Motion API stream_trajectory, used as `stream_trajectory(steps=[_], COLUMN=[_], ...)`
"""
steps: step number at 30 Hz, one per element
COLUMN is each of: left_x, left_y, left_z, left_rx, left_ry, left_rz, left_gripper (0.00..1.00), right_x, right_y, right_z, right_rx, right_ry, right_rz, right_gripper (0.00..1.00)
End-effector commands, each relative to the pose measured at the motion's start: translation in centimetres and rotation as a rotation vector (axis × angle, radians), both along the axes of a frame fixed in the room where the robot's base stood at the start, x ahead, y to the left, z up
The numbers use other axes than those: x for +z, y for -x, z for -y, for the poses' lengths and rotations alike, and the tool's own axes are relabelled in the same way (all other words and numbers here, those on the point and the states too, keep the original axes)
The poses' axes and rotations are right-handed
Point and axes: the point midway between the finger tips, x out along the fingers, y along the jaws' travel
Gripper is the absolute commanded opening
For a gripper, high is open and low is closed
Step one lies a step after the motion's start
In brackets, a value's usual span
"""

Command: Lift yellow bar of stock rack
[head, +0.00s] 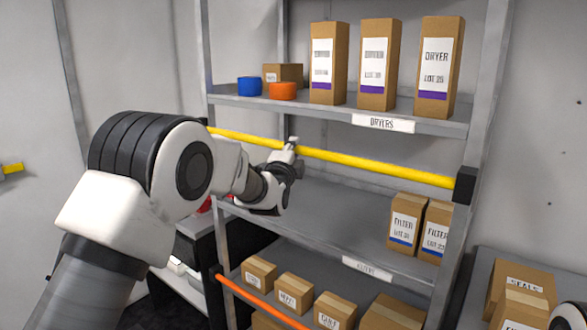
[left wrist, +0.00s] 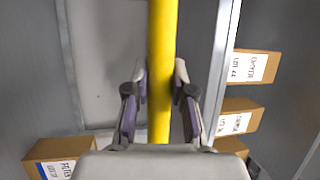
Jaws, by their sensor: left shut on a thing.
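The yellow bar (head: 385,168) runs across the front of the stock rack (head: 484,100), below the upper shelf, sloping down to the right in the head view. Its right end meets a black bracket (head: 465,185) on the right post; its left end is at the left post. My left gripper (head: 291,150) is shut on the bar left of its middle. In the left wrist view the bar (left wrist: 161,60) passes between the two fingers (left wrist: 160,82). My right gripper is out of view.
Filter boxes (head: 405,222) stand on the middle shelf at right. An orange bar (head: 262,302) crosses lower down. More boxes (head: 520,285) stand at the lower right.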

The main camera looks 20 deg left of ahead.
Motion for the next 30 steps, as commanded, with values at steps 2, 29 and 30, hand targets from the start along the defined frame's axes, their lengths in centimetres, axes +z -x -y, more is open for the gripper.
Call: stream_trajectory(steps=[2, 29, 30], left_x=[2.3, 4.4, 4.4], left_y=[0.0, 0.0, 0.0], left_z=[-0.1, 0.0, 0.0], left_rx=[0.001, 0.001, 0.000], left_ry=[0.001, 0.000, 0.000], left_rz=[0.006, 0.001, 0.001], left_gripper=[0.00, 0.50, 0.50], right_x=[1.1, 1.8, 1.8], right_y=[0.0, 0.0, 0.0], right_z=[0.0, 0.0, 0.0], right_rx=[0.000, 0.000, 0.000], right_ry=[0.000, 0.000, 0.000], right_rz=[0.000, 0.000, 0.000], right_gripper=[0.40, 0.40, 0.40])
